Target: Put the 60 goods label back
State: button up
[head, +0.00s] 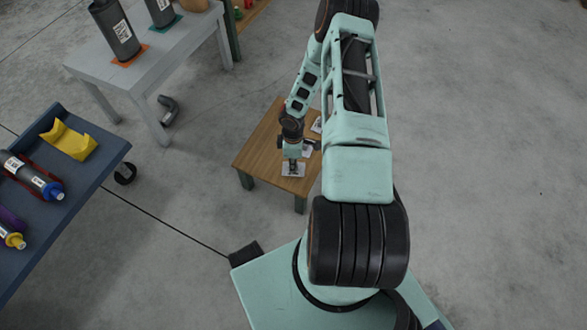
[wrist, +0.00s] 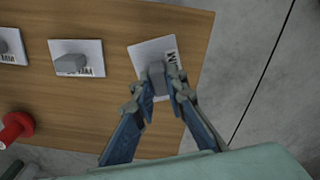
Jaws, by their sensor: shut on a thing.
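My gripper (wrist: 164,92) is shut on the grey grip block of a white label card (wrist: 146,54) at the right end of a small wooden table (wrist: 110,20). Black print shows on the card's right edge, but its number is partly hidden and I cannot read it. The card sits turned relative to the table edge; I cannot tell whether it touches the top. In the head view my gripper (head: 292,165) is over this card (head: 293,172) near the table's front corner. Two more label cards with grey blocks, one in the middle (wrist: 92,50) and one at the left edge (wrist: 14,40), lie on the table.
A red round-headed object (wrist: 16,127) is at the wrist view's left. In the head view, a blue bench (head: 85,170) with mufflers and a yellow cradle (head: 68,140) stands left. A grey table (head: 175,62) holds upright mufflers.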

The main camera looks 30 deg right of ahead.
jog(key=shift+w+d+f, duration=0.2)
jog(key=shift+f, duration=0.2)
notch_tip(320, 180, down, 3)
jog(key=shift+b, duration=0.85)
jog(key=shift+r, duration=0.1)
jog(key=o, duration=0.8)
jog(key=shift+c, duration=0.2)
